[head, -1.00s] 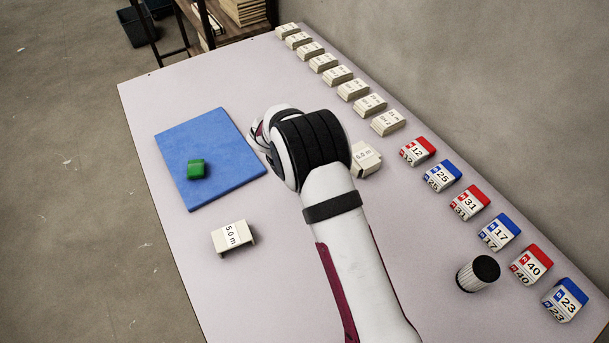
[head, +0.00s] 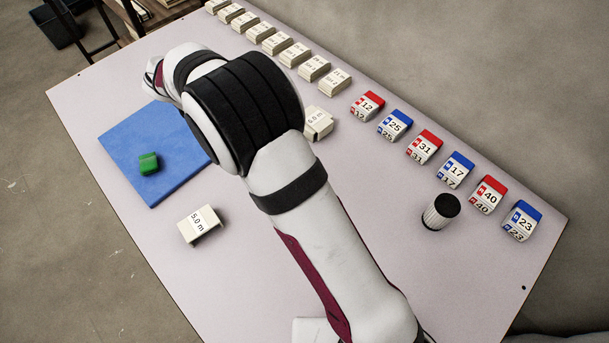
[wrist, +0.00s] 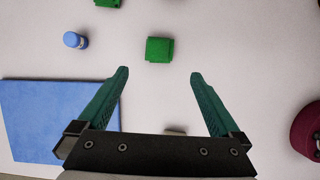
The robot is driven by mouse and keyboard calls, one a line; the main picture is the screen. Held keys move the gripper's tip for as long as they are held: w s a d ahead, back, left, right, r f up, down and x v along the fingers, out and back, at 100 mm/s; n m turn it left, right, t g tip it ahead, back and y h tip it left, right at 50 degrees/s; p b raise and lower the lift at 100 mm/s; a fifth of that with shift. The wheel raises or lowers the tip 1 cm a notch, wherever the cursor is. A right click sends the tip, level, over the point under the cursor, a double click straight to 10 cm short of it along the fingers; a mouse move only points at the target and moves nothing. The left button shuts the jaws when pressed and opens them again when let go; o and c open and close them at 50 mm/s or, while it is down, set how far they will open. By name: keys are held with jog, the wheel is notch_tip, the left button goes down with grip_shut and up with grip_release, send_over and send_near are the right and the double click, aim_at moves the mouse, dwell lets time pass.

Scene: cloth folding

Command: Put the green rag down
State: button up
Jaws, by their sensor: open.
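A small green block-like folded rag (head: 148,163) lies on the blue mat (head: 180,135) in the head view. In the wrist view a green folded piece (wrist: 159,50) lies on the pale table, ahead of my fingertips and between their lines. Another green piece (wrist: 107,3) is cut off at the top edge. I cannot tell which of these is the task's rag. My gripper (wrist: 158,74) is open with nothing between its teal fingers. The blue mat (wrist: 45,125) also shows at the left there. In the head view my arm hides the gripper.
A small blue cylinder (wrist: 75,40) stands left of the green piece. A white 5.0 m sign (head: 198,225) stands in front of the mat; another sign (head: 318,122) is right of my arm. Numbered red and blue blocks (head: 425,147) line the right edge. A black-topped cylinder (head: 441,211) stands nearby.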

jog(key=s+d+r+m+g+y, duration=0.1)
jog(key=s+d+r+m, duration=0.4)
jog(key=d+m, duration=0.25)
jog(key=s+d+r+m+g, duration=0.2)
jog(key=s+d+r+m, duration=0.25)
jog(key=d+m, duration=0.3)
jog(key=s+d+m+y, duration=0.2)
jog(key=s+d+m, duration=0.1)
jog(key=s+m, duration=0.5)
jog(key=s+d+m+y, duration=0.2)
jog(key=s+d+m, duration=0.1)
jog(key=s+m, duration=0.6)
jog(key=shift+s+r, duration=0.15)
jog(key=shift+s, duration=0.9)
jog(key=shift+d, duration=0.1)
